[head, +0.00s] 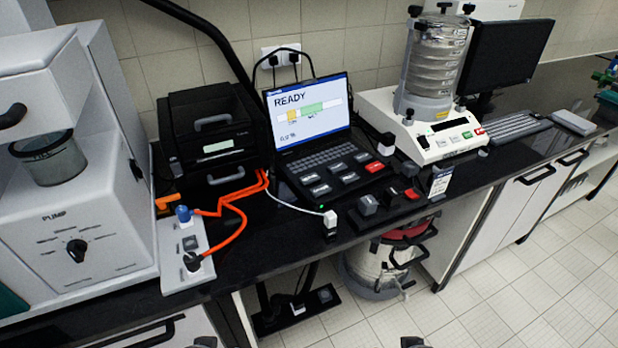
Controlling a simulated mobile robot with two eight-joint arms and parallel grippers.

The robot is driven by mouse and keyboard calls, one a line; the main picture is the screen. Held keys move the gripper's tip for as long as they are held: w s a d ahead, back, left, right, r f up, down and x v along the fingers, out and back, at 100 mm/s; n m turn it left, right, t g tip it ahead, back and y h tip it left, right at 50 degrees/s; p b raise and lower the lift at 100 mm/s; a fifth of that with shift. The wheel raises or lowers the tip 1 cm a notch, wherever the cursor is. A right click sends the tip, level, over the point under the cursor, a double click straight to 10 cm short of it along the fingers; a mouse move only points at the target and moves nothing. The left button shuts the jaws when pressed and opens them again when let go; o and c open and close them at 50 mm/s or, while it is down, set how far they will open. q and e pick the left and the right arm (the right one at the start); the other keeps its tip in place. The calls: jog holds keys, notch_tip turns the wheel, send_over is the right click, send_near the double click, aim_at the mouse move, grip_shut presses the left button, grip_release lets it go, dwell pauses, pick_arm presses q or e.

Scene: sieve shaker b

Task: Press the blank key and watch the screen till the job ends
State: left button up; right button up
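The laptop screen (308,112) is lit and reads READY in large letters. Below that is a white bar with a yellow and a green block, and small text I cannot read surely. In front of the laptop keyboard (325,158) is a row of large labelled keys (320,189), with a red key (375,167) at the right. A black block with grey raised caps (367,205) sits at the counter's front edge. Labels are too small to tell which key is blank. Small dark parts of my arms touch the bottom edge; no gripper fingers show.
A sieve shaker (432,85) stands right of the laptop, with a dark monitor (505,55) behind. A black printer-like unit (212,130) and a pump cabinet (85,230) stand left. Orange cables (240,190) run to a white power strip. A red-topped vacuum (375,265) is under the counter.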

grip_shut()
dwell(1.5)
